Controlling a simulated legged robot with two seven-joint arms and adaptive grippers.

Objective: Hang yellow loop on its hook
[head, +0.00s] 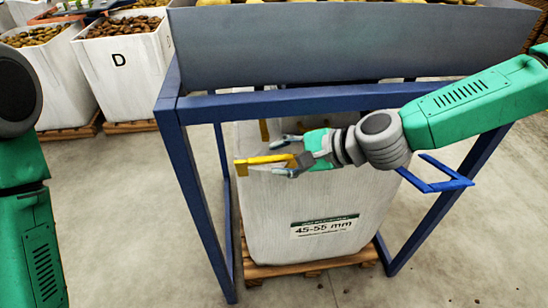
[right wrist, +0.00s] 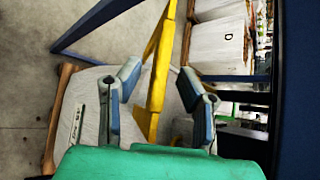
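A yellow loop (head: 262,160) of flat strap sticks out from the top left corner of the white bulk bag (head: 270,215). My right gripper (head: 284,156) is at this loop, reaching in from the right. In the right wrist view, the yellow loop (right wrist: 157,85) passes between the two fingers (right wrist: 158,95), with a gap showing on both sides. The fingers are open and not closed on it. A blue forked bracket (head: 436,182) sticks out at the right of the frame; I cannot tell which hook belongs to this loop. My left gripper is out of view.
A blue steel frame (head: 190,185) with a grey hopper panel (head: 320,45) surrounds the bag. The bag stands on a wooden pallet (head: 300,265). Another yellow strap (head: 263,130) shows behind. Potato-filled bags, one marked D (head: 125,75), stand back left. The left floor is clear.

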